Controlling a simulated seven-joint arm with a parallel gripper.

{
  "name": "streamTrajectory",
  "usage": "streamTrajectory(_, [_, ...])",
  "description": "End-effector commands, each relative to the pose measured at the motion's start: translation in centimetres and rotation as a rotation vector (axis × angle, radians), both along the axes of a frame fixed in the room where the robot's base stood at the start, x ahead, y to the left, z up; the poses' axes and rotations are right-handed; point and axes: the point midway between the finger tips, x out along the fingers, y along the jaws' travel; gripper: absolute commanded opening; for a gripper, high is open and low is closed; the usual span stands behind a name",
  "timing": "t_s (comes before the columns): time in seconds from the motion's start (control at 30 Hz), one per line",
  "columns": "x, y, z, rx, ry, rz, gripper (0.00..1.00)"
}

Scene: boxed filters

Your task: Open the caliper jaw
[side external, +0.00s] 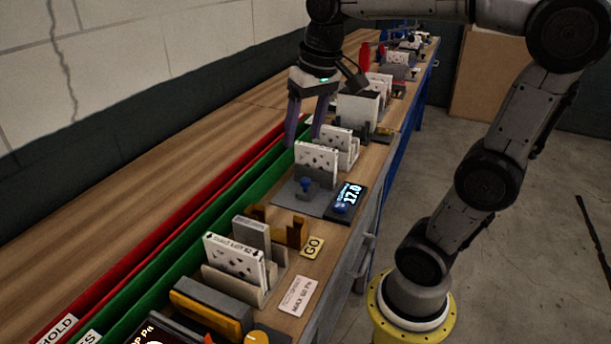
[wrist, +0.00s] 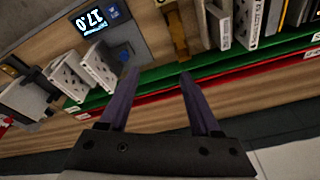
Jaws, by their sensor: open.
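A device with a lit readout of 17.0 (side external: 347,197), which looks like the caliper, sits on the bench near its front edge. Beside it is a grey plate (side external: 300,198) with a blue knob (side external: 306,184). A white perforated filter box (side external: 316,160) stands upright at the plate's back. I cannot tell which part is the jaw. My gripper (side external: 304,138) is open and empty, above the bench behind that box. In the wrist view the gripper (wrist: 158,76) points toward the bench, with the readout (wrist: 97,22) and blue knob (wrist: 123,55) at upper left.
Green (side external: 185,215) and red (side external: 150,210) channels run along the bench's back. A brass fork-shaped piece (side external: 296,232), a GO label (side external: 312,247) and more upright filters (side external: 232,262) stand in the foreground. Other filters and a grey block (side external: 358,110) stand farther along.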

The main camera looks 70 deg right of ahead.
Motion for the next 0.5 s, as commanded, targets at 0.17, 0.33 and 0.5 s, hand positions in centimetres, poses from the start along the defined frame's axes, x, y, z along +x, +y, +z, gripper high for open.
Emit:
streamTrajectory(0.17, [3.9, -5.7, -1.3, 0.042, 0.108, -0.170, 0.64])
streamTrajectory(0.33, [5.6, -10.1, -3.6, 0.072, 0.174, -0.269, 0.64])
streamTrajectory(0.5, [5.3, -12.0, -5.5, 0.095, 0.219, -0.319, 0.64])
